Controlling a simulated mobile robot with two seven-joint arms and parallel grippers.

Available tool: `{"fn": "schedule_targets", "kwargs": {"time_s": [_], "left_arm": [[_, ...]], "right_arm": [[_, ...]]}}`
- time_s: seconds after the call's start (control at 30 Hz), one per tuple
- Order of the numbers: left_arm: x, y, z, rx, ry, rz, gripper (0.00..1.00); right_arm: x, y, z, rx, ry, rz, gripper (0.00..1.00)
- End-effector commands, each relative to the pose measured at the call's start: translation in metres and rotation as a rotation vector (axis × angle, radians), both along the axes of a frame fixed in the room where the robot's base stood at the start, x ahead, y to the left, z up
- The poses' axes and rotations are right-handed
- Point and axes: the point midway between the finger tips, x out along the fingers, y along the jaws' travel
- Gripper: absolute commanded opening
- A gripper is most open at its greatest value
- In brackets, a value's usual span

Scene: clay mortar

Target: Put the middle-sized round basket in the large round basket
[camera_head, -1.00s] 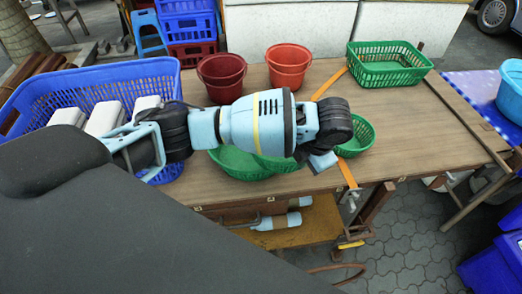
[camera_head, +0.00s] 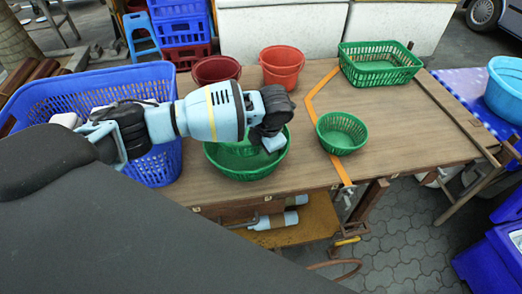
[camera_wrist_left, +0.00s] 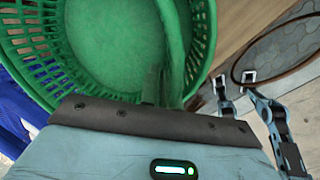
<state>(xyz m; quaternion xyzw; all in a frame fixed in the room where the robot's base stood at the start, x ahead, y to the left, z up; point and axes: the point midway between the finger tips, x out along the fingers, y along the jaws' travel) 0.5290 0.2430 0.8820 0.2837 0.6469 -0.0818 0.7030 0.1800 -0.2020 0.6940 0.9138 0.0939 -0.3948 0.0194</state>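In the head view the large round green basket (camera_head: 240,174) stands on the wooden table. The middle-sized round green basket (camera_wrist_left: 110,45) appears to be inside it, its walls hard to tell from the large one's. The small round green basket (camera_head: 342,140) stands apart to the right. My left gripper (camera_head: 270,141) points down over the right side of the large basket. In the left wrist view, green wall runs between its fingers and it looks shut on the middle-sized basket. At that view's right, light blue parts with two separated tips look like my right gripper (camera_wrist_left: 235,82).
A large blue crate (camera_head: 165,165) is close on the left. Two red buckets (camera_head: 282,66) stand at the table's back. A rectangular green basket (camera_head: 380,62) is at the back right. An orange strap (camera_head: 310,97) crosses the table. The right part of the tabletop is clear.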

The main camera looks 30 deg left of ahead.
Motion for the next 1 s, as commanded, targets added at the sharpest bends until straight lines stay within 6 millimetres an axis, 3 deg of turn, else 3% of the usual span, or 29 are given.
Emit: {"fn": "schedule_targets", "kwargs": {"time_s": [0.03,0.17,0.97,1.0], "left_arm": [[-0.002,-0.001,-0.012,0.0,0.007,-0.002,0.0],[-0.001,-0.001,-0.025,0.001,0.003,-0.002,0.0],[-0.001,-0.001,-0.037,0.001,0.002,-0.002,0.0],[-0.001,-0.001,-0.037,0.001,0.003,-0.002,0.05]], "right_arm": [[-0.001,0.0,-0.001,0.001,0.002,-0.001,0.36],[-0.001,0.001,-0.001,0.004,0.003,-0.004,0.36],[-0.004,0.002,-0.004,0.004,0.011,-0.005,0.36],[-0.004,0.001,-0.004,0.003,0.011,-0.003,0.36]]}}
